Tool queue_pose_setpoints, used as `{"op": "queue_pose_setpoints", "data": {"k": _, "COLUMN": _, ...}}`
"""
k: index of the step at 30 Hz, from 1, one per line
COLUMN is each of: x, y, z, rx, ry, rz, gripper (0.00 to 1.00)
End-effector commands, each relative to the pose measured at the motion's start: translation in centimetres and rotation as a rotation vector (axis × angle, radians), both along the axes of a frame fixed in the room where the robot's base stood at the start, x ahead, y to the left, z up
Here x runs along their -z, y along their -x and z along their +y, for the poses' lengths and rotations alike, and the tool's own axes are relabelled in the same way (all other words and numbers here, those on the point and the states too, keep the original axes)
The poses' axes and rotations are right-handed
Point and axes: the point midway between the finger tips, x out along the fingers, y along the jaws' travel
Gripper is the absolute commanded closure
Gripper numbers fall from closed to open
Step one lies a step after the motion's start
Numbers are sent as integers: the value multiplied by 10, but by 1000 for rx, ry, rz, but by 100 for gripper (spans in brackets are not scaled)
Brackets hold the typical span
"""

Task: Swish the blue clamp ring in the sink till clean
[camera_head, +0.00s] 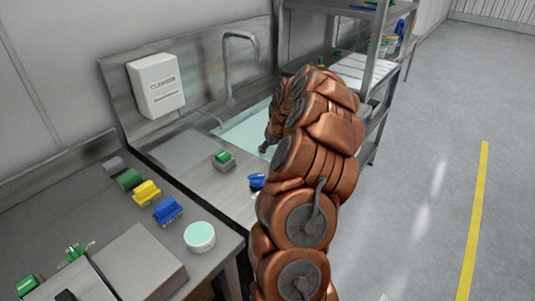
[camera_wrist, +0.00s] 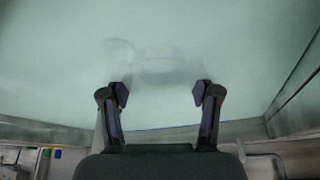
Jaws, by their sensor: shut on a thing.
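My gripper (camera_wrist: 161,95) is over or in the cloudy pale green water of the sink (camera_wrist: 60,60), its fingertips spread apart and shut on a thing. A faint, blurred, rounded shape (camera_wrist: 160,65) shows in the water just beyond and between the fingertips; its colour and exact form cannot be told. In the head view my arm covers the gripper and the right part of the sink (camera_head: 238,132). A small blue piece (camera_head: 257,181) lies on the metal drainboard beside my arm; I cannot tell if it is a clamp ring.
A tap (camera_head: 229,65) stands behind the sink, with a white cleaner dispenser (camera_head: 156,84) on the wall. A green piece on a grey block (camera_head: 224,160) sits on the drainboard. Yellow (camera_head: 147,193) and blue (camera_head: 168,211) brushes and a round tub (camera_head: 200,237) are on the left counter. Shelving (camera_head: 377,60) stands behind my arm.

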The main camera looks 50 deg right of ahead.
Motion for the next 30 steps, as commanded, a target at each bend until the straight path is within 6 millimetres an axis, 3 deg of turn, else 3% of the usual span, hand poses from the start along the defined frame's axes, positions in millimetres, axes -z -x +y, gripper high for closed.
{"op": "queue_pose_setpoints", "data": {"k": 5, "x": 7, "y": 1, "z": 1, "rx": 0, "ry": -9, "rz": 13, "gripper": 75}}
{"op": "queue_pose_setpoints", "data": {"k": 19, "x": 7, "y": -22, "z": 6, "rx": -7, "ry": -7, "rz": 9, "gripper": 75}}
{"op": "queue_pose_setpoints", "data": {"k": 30, "x": 4, "y": -23, "z": 4, "rx": -4, "ry": -5, "rz": 7, "gripper": 75}}
